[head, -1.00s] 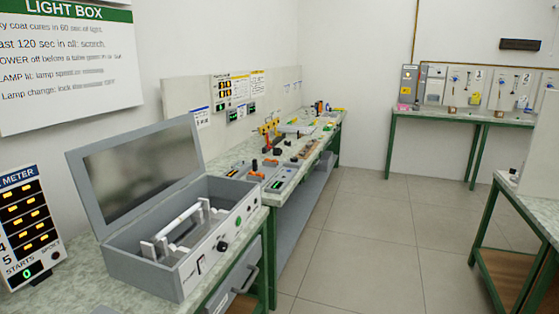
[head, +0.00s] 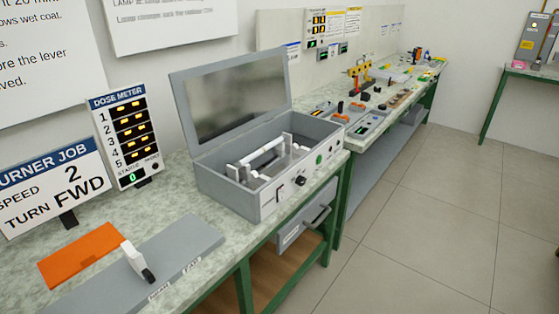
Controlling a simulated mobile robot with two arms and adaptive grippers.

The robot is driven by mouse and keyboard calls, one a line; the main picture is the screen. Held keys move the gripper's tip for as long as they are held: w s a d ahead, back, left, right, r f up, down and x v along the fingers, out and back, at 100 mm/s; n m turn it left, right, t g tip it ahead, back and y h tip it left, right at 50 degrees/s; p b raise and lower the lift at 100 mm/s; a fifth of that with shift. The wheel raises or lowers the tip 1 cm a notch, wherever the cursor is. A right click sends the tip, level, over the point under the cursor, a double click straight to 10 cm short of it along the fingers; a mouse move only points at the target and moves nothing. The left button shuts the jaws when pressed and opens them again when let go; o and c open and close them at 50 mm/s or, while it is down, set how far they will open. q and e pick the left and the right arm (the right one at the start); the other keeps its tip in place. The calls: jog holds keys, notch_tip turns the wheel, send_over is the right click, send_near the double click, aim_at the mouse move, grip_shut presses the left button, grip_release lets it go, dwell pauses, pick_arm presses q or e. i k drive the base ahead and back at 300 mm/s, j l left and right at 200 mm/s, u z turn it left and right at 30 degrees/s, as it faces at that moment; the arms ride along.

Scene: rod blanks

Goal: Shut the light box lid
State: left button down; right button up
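The light box (head: 232,196) is a grey open box on the green-legged bench, near the middle of the head view. Its lid (head: 232,92) is hinged at the back and stands open, tilted up, with a dark reflective panel on its inner face. Inside, a white rod (head: 262,153) rests across two white supports. The front panel carries a black knob (head: 300,180), a green button and a small switch. Neither of my grippers shows in the view.
A dose meter (head: 125,135) and a burner job sign (head: 52,187) stand left of the box. A grey plate with a lever (head: 190,240) and an orange mat (head: 80,254) lie in front. Another bench (head: 375,130) continues behind right. The floor (head: 420,220) at right is clear.

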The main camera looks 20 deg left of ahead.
aim_at(218, 102)
jog(key=i+l+u, duration=0.1)
jog(key=u, duration=0.3)
jog(key=i+l+u, duration=0.15)
jog(key=u, duration=0.25)
jog(key=i+l+u, duration=0.25)
jog(key=u, duration=0.2)
jog(key=i+l+u, duration=0.1)
jog(key=l+u, duration=0.15)
jog(key=u, duration=0.15)
